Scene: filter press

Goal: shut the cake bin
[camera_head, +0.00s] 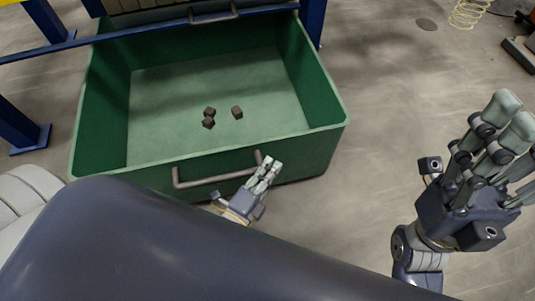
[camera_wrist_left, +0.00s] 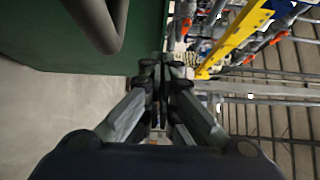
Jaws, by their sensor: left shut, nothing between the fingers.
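The cake bin (camera_head: 232,166) is a green open-topped drawer, pulled out from under the press frame in the head view. A grey bar handle (camera_head: 215,179) runs along its front wall. The handle also shows at the upper left of the left wrist view (camera_wrist_left: 102,22). My left gripper (camera_head: 273,163) is shut and empty, beside the handle's right end at the bin's front. In the left wrist view its fingertips (camera_wrist_left: 160,66) are together, with the handle outside them. My right gripper (camera_head: 513,112) is raised at the right, away from the bin; its fingers are partly cut off.
Blue press legs (camera_head: 312,20) and a blue rail (camera_head: 150,29) stand at the back. The concrete floor (camera_head: 385,95) right of the bin is clear.

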